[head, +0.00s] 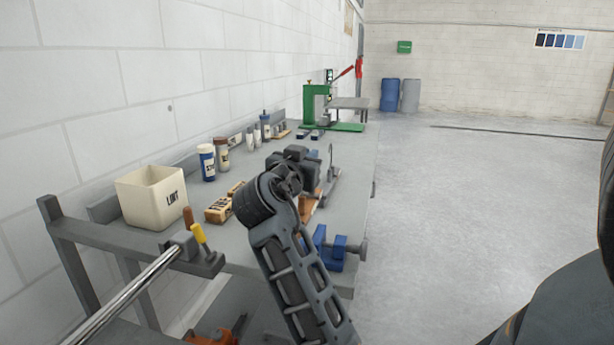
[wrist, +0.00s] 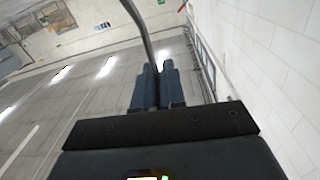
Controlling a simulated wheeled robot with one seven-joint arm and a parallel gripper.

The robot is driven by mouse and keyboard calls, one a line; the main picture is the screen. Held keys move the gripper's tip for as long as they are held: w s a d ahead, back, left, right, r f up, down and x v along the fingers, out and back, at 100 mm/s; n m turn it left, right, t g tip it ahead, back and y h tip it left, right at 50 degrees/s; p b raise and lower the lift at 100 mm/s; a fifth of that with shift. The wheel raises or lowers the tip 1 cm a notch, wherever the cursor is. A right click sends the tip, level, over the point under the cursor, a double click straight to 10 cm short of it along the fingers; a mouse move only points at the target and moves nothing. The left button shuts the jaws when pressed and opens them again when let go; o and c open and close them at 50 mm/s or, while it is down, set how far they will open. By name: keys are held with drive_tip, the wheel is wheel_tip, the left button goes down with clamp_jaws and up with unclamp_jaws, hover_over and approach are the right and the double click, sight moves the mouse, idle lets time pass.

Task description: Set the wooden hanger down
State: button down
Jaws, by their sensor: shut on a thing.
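My gripper (wrist: 158,85) is shut in the wrist view, its two blue-grey fingers close together. A curved dark bar (wrist: 140,28) rises from between the fingertips to the top edge; I take it for part of the wooden hanger, though no wood grain shows. In the head view my arm reaches up over the workbench (head: 345,205), and the fingertips and the held thing cannot be made out there. Brown wooden pieces (head: 307,208) show beside my arm on the bench, partly hidden by it; I cannot tell whether they belong to the hanger.
A white LINT bin (head: 152,196), a wooden block (head: 218,210), and several bottles (head: 207,163) stand along the bench's left side. A blue vise (head: 338,249) is at the front right edge and a green press (head: 318,105) at the far end. The floor at right is clear.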

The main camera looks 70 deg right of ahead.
sight(307, 209)
drive_tip(key=shift+a+f, duration=0.15)
drive_tip(key=shift+f, duration=0.9)
drive_tip(key=shift+a+f, duration=0.1)
drive_tip(key=shift+f, duration=1.05)
drive_tip(key=c, duration=1.2)
unclamp_jaws()
drive_tip(key=a+b, duration=0.2)
drive_tip(key=a, duration=1)
drive_tip(key=shift+s, duration=0.2)
